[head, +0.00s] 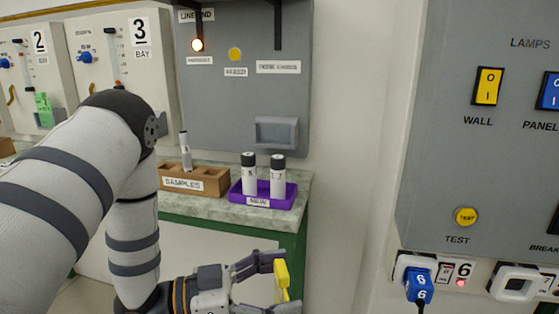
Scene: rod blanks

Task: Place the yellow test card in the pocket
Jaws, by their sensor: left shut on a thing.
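The yellow test card (281,272) is held between the fingers of my left gripper (283,284), low in the middle of the head view. The card stands roughly upright and is seen nearly edge-on, and a finger hides part of it. The gripper is in front of the green-edged counter, below and apart from the things on top. A grey pocket-like holder (277,133) is fixed low on the grey wall panel; I cannot tell for sure that it is the pocket. My right gripper is not in view.
On the counter (222,207) stand a brown samples block (205,183) with a rod and a purple tray (263,203) with two capped bottles. A green card (44,109) sits at the left machines. A grey switch panel (440,150) stands at right.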

